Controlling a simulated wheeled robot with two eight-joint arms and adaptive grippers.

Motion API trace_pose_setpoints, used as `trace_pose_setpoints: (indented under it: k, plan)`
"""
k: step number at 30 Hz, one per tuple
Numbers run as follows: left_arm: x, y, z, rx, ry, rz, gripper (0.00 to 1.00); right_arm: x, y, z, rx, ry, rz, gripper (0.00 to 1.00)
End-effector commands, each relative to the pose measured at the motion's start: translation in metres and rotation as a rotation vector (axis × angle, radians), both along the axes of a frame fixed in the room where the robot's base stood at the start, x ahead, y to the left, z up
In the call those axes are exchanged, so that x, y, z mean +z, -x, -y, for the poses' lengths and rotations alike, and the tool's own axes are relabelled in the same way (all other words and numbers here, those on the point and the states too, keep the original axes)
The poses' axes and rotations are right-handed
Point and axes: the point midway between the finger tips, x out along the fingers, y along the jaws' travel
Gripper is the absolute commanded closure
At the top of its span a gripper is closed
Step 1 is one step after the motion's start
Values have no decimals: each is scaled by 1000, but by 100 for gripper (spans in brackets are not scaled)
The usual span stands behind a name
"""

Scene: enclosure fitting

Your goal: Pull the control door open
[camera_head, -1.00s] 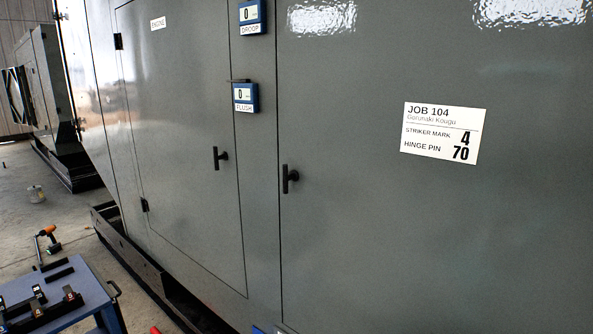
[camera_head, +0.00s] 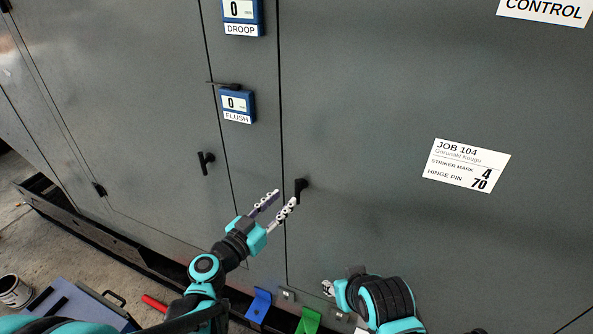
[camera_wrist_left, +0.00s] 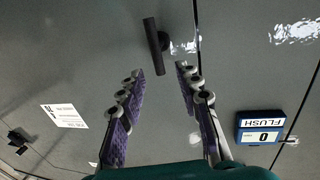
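The control door (camera_head: 400,90) is the large grey panel at the right, marked CONTROL at its top, and it looks shut against the door seam. Its dark handle (camera_head: 301,187) sits near its left edge. My left gripper (camera_head: 284,198) is open and empty, just left of and slightly below the handle in the head view. In the left wrist view the handle (camera_wrist_left: 156,45) stands ahead of the open fingertips (camera_wrist_left: 160,75), with no contact visible. My right gripper (camera_head: 330,288) is low in front of the cabinet; its fingers are too hidden to read.
The DROOP gauge (camera_head: 241,12) and FLUSH gauge (camera_head: 235,105) are on the strip left of the control door. The engine door's handle (camera_head: 205,162) is further left. A JOB 104 card (camera_head: 466,165) is on the control door. Blue (camera_head: 258,305) and green (camera_head: 308,321) pieces lie below.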

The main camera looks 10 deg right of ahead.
Motion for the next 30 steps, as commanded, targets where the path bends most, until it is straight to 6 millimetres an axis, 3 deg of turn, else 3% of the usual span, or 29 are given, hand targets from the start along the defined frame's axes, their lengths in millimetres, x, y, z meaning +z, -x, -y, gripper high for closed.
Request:
trace_pose_setpoints:
  k: [13, 25, 26, 30]
  plan:
    - [0, -46, 47, -1, 1, 4, 66, 4, 0, 0, 0, 0, 0, 60]
    - [0, -54, 54, 1, 1, 4, 66, 5, 0, 0, 0, 0, 0, 60]
    - [0, -54, 54, 1, 1, 4, 68, 5, 0, 0, 0, 0, 0, 60]
    - [0, -54, 54, 1, 1, 4, 100, 5, 0, 0, 0, 0, 0, 60]
